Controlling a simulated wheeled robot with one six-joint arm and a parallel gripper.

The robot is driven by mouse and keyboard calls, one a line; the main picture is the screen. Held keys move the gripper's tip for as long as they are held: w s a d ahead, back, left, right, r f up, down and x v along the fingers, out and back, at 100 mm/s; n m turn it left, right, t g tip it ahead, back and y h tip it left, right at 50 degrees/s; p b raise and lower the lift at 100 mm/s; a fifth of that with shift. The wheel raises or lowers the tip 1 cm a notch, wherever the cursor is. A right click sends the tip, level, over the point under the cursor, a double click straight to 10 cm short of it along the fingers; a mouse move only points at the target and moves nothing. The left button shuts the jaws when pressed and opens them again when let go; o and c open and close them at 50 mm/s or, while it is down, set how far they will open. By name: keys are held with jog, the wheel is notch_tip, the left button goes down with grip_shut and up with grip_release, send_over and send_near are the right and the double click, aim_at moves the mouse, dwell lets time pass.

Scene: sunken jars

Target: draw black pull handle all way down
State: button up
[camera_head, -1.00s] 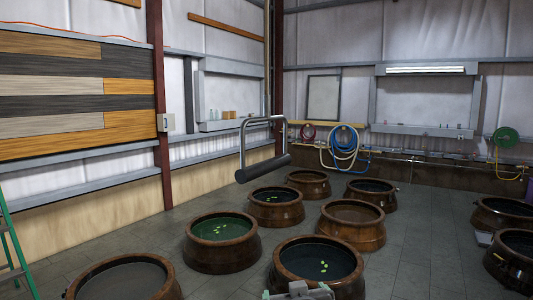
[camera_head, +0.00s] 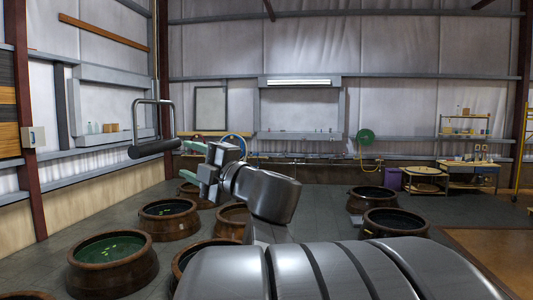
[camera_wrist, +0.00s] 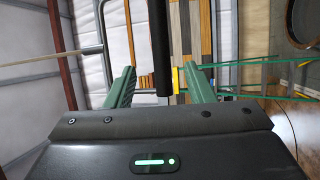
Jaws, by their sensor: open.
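The black pull handle (camera_head: 153,149) is a dark bar at the bottom of a grey metal loop (camera_head: 150,101), hanging at left in the head view. In the wrist view, the black bar (camera_wrist: 161,50) runs down the picture between the two green fingers of my gripper (camera_wrist: 160,78). The fingers are apart, with a gap on each side of the bar. The grey loop (camera_wrist: 102,20) shows to the left there. The bar's lower end appears near finger level.
Several brown jars, including one with green liquid (camera_head: 108,246), stand below the arm at left and centre. Two more jars (camera_head: 372,197) stand to the right. A shelf unit (camera_head: 466,170) is at the back right. Grey floor lies between.

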aim_at(152, 146)
jog(key=p+x, duration=0.3)
jog(key=x, duration=1.1)
jog(key=shift+s, duration=0.1)
jog(key=shift+f, duration=0.1)
grip_shut()
